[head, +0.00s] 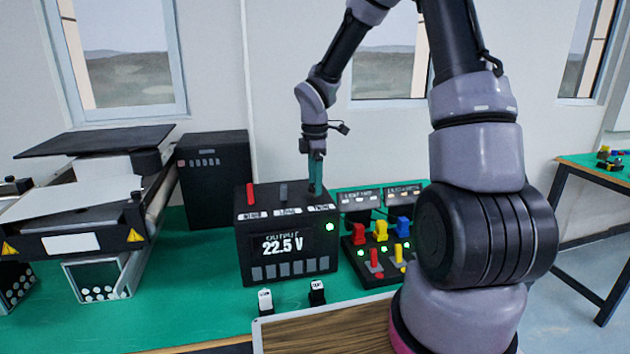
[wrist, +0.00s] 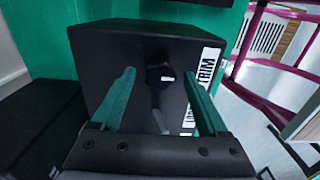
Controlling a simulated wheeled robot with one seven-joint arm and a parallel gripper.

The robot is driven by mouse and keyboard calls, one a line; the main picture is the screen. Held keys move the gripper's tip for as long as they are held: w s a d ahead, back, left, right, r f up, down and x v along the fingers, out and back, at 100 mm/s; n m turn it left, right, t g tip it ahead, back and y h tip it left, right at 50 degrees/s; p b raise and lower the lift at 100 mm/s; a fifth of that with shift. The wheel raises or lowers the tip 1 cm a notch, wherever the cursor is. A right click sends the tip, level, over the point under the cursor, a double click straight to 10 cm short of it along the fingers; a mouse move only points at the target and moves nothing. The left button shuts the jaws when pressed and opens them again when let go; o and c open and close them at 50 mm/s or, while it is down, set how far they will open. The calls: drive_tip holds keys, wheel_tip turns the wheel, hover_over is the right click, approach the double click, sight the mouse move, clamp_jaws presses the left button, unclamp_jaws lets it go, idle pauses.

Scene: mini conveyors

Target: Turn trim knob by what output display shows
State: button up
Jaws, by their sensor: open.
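The black output box (head: 262,262) stands on the green table, and its lit display (head: 283,244) reads "OUTPUT 22.5 V". My gripper (head: 316,188) points down over the right end of the box's top. In the wrist view my gripper (wrist: 160,76) is open, with one teal finger on each side of the dark trim knob (wrist: 158,74). The knob carries a small white mark, and a white label reading "TRIM" (wrist: 207,66) lies beside it. Contact between fingers and knob cannot be told. In the head view the gripper hides the knob.
A red lever (head: 250,194) and a grey lever (head: 283,191) rise from the box's top, left of my gripper. A panel of coloured switches (head: 380,240) stands to the right. A conveyor (head: 85,215) and a black cabinet (head: 213,180) are at left. Two small labelled blocks (head: 265,300) stand in front.

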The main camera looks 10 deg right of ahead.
drive_tip(key=shift+c, duration=0.4)
clamp_jaws()
drive_tip(key=shift+m, duration=0.3)
drive_tip(key=m, duration=0.5)
drive_tip(key=shift+m, duration=0.3)
drive_tip(key=m, duration=1.1)
drive_tip(key=shift+m, duration=0.4)
drive_tip(key=m, duration=0.5)
drive_tip(key=shift+m, duration=0.4)
